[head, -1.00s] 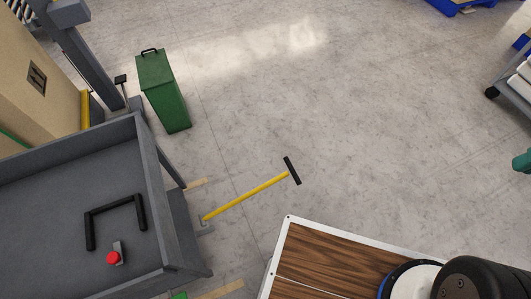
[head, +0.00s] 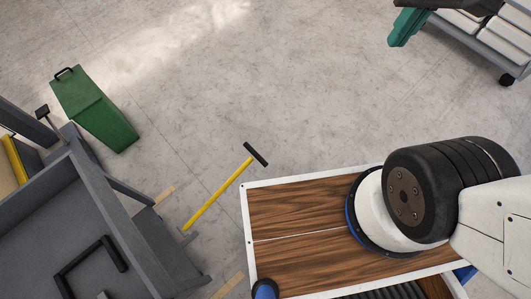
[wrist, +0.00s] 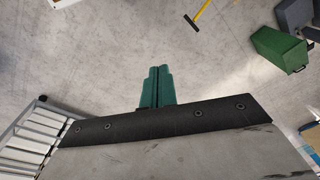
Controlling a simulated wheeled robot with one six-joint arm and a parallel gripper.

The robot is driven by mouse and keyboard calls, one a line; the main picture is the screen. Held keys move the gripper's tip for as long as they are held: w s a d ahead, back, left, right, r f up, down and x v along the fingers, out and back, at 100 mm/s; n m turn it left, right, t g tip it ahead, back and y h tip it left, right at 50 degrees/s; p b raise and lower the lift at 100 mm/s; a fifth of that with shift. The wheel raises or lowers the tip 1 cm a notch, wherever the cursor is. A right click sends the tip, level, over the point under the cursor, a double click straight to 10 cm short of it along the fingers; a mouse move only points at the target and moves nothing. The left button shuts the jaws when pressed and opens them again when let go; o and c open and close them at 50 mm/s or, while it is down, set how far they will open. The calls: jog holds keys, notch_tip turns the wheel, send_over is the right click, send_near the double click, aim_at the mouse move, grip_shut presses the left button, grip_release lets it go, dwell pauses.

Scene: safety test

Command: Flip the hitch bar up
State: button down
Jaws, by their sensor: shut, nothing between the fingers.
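The hitch bar (head: 216,194) is a yellow rod with a black crosspiece at its far end, in the head view. Its near end meets the front of the grey cart, and the bar slants out low over the floor, to the right and away. It also shows in the wrist view (wrist: 202,13) at the top, cut by the frame edge. My gripper (wrist: 158,70) has green fingers, shut and empty, over bare floor in the wrist view. In the head view part of my gripper (head: 404,27) shows at the upper right, well apart from the bar.
The grey cart (head: 60,208) with a black handle inside stands at the lower left. A green bin (head: 95,108) stands beyond it, also in the wrist view (wrist: 278,50). A rack with white items (head: 492,40) stands at the upper right. Floor between is clear.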

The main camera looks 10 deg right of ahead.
jog(key=w+a+f+m+g+y, duration=0.1)
jog(key=w+a+f, duration=0.3)
jog(key=w, duration=0.5)
jog(key=w+a+f+m+g+y, duration=0.1)
jog(key=w+f+y, duration=0.1)
jog(key=w+f, duration=0.5)
jog(key=w+a+f+m+g+y, duration=0.1)
jog(key=w+a+f+m+g, duration=0.2)
jog(key=w+f, duration=1.1)
notch_tip(320, 180, down, 22)
jog(key=s+a+m+y, duration=0.1)
jog(key=a+m+y, duration=0.1)
jog(key=m, duration=0.1)
jog(key=s+f+m, duration=0.1)
jog(key=s+f, duration=0.2)
jog(key=f, duration=0.4)
jog(key=s+f+m, duration=0.1)
jog(key=s+f, duration=0.1)
jog(key=f, duration=0.6)
jog(key=s+a+f+m, duration=0.1)
jog(key=s+f, duration=0.2)
jog(key=f, duration=0.4)
jog(key=shift+s+f, duration=0.3)
jog(key=shift+s, duration=0.05)
jog(key=shift+a, duration=0.1)
